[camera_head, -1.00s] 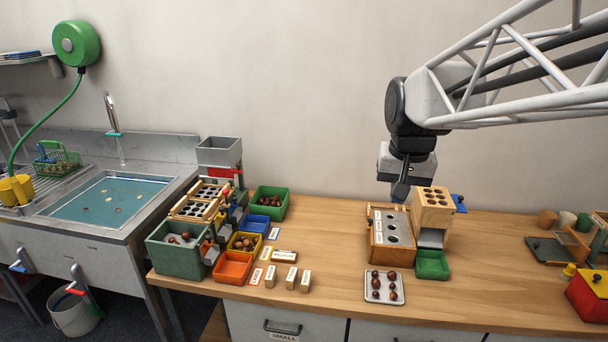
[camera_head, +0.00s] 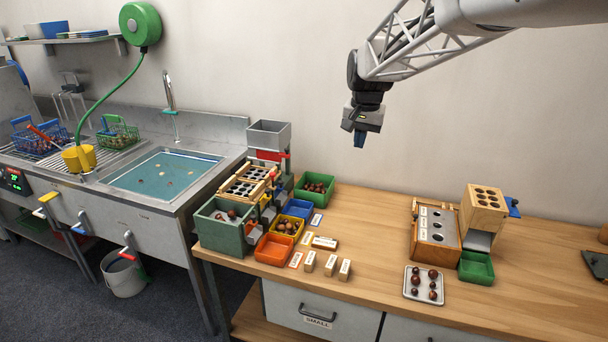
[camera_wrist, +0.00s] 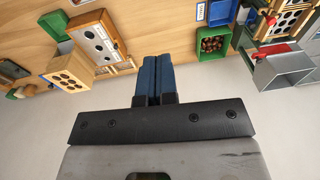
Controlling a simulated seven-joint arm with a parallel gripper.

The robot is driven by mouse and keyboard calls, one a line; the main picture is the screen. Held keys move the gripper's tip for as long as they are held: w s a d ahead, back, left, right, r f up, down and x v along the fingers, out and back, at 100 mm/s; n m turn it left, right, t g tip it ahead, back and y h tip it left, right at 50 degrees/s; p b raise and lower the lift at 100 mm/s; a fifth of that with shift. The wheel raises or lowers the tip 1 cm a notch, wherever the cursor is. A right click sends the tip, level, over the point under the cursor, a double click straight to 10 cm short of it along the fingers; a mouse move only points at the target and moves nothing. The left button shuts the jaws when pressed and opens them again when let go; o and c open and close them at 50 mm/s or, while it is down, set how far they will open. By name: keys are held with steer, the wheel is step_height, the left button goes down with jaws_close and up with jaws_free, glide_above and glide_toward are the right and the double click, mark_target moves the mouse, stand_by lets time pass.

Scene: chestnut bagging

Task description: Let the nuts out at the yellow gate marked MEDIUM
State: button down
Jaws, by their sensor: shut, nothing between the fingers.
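A green tray (camera_head: 301,191) of nuts, a blue tray (camera_head: 299,206) and an orange tray (camera_head: 274,260) surround the yellow one. Small labelled blocks (camera_head: 330,265) stand in front. A wooden gauge box (camera_head: 456,258) is at the right.

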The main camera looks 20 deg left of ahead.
steer(key=w+a+f, duration=0.3)
steer(key=w+a, duration=0.1)
steer(key=a, duration=0.4)
steer(key=w+a+f, duration=0.3)
steer(key=w+a, duration=0.1)
steer(key=a, duration=0.4)
glide_above(268, 190)
steer(key=d, duration=0.1)
step_height(268, 190, down, 8)
steer(key=shift+s+r+g, duration=0.25)
steer(key=shift+s+g, duration=0.05)
steer(key=shift+g, duration=0.1)
steer(key=shift+d, duration=0.1)
steer(key=shift+f, duration=0.15)
steer(key=f, duration=0.9)
steer(key=a+f, duration=0.1)
steer(key=f, duration=0.3)
steer(key=shift+w+f, duration=0.25)
steer(key=shift+f, duration=0.1)
